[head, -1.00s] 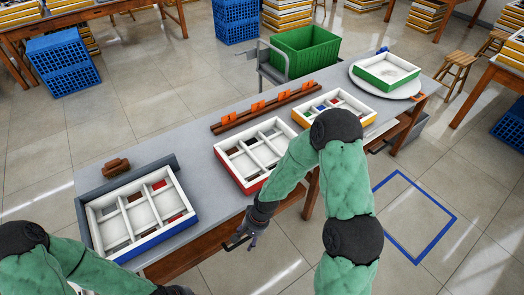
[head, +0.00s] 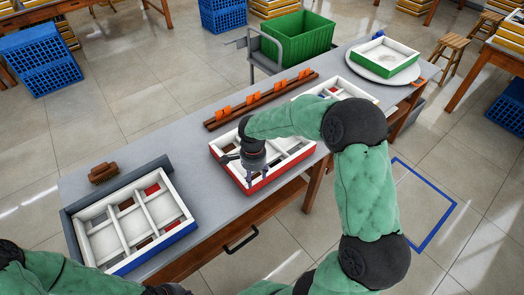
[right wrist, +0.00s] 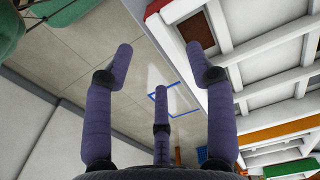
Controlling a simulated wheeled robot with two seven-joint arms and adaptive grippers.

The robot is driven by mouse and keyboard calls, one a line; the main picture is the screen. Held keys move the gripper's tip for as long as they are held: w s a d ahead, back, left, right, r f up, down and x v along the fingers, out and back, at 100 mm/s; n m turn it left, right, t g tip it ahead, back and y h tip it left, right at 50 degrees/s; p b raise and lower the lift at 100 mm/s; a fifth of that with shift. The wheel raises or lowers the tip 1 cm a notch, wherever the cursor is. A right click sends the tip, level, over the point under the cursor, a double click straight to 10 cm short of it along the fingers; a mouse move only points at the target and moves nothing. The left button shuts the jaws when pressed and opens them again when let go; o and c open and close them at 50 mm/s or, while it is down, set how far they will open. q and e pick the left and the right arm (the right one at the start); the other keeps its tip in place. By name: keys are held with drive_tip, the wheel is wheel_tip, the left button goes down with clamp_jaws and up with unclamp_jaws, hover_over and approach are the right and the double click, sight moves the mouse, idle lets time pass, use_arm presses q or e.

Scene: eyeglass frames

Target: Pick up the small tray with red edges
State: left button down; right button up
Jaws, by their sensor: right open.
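The white tray with red edges (head: 286,171) sits on the grey table in the head view, divided into several compartments, with small dark pieces in some. My right forearm hides part of its far right side. My right gripper (head: 238,166) is open and empty, over the tray's left front part; contact cannot be judged. In the right wrist view my right gripper (right wrist: 158,62) has its fingers spread, with the tray's red-edged wall (right wrist: 180,10) beside the right finger. Of my left gripper, only a dark part (head: 166,290) shows at the bottom edge.
A blue-edged tray (head: 180,232) stands left on the table, with a brown brush (head: 104,172) behind it. A brown rack with orange parts (head: 262,101) lies behind the red-edged tray. A yellow-edged tray (head: 369,96) and a green-edged tray (head: 385,65) are farther right.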

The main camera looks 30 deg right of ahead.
sight(253, 191)
wheel_tip(253, 191, down, 3)
drive_tip(key=shift+r, duration=0.1)
drive_tip(key=f, duration=0.1)
drive_tip(key=f+b, duration=0.1)
drive_tip(key=f, duration=0.1)
drive_tip(key=f+b, duration=0.1)
drive_tip(key=f, duration=0.1)
drive_tip(key=shift+w+a, duration=0.2)
drive_tip(key=shift+a, duration=0.05)
drive_tip(key=shift+r, duration=0.1)
drive_tip(key=shift+c, duration=0.3)
clamp_jaws()
